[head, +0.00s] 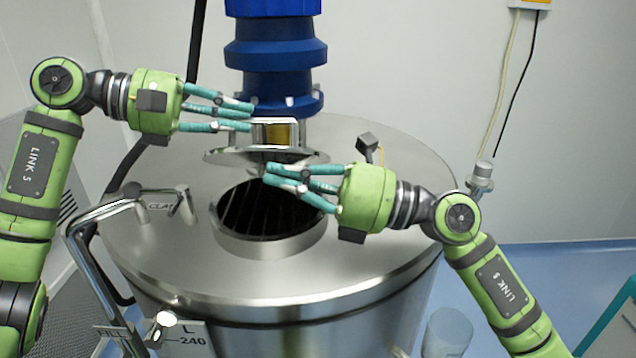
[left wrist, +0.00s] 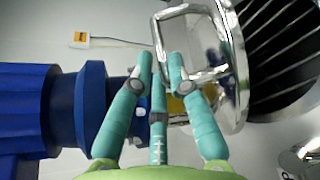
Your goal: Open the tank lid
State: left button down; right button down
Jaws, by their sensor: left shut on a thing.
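The steel tank (head: 180,260) stands in the middle of the head view, with a round dark opening inside a raised rim (head: 275,247). The round shiny lid (head: 235,157) is raised above the back of the opening. Its bar handle (head: 290,121) stands on top and also shows in the left wrist view (left wrist: 157,38). My left gripper (head: 250,115) is shut on the handle, fingers around its bar, as the left wrist view (left wrist: 162,70) shows. My right gripper (head: 268,176) is just in front of the lid, above the opening; its fingers are close together and its grip is unclear.
A blue motor column (head: 275,55) rises behind the lid. A bent steel pipe handle (head: 95,215) stands at the tank's left edge. A metal fitting (head: 481,178) is at the right. The front of the tank top is clear.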

pick_arm(q)
jog(key=shift+w, duration=0.1)
pick_arm(e)
jog(key=shift+x, duration=0.8)
jog(key=shift+w+d+r, duration=0.15)
jog(key=shift+w+r, duration=0.2)
jog(key=shift+r, duration=0.25)
pick_arm(q)
jog(key=c, duration=1.3)
grip_release()
jog(key=shift+f, duration=0.1)
pick_arm(e)
jog(key=shift+w, duration=0.1)
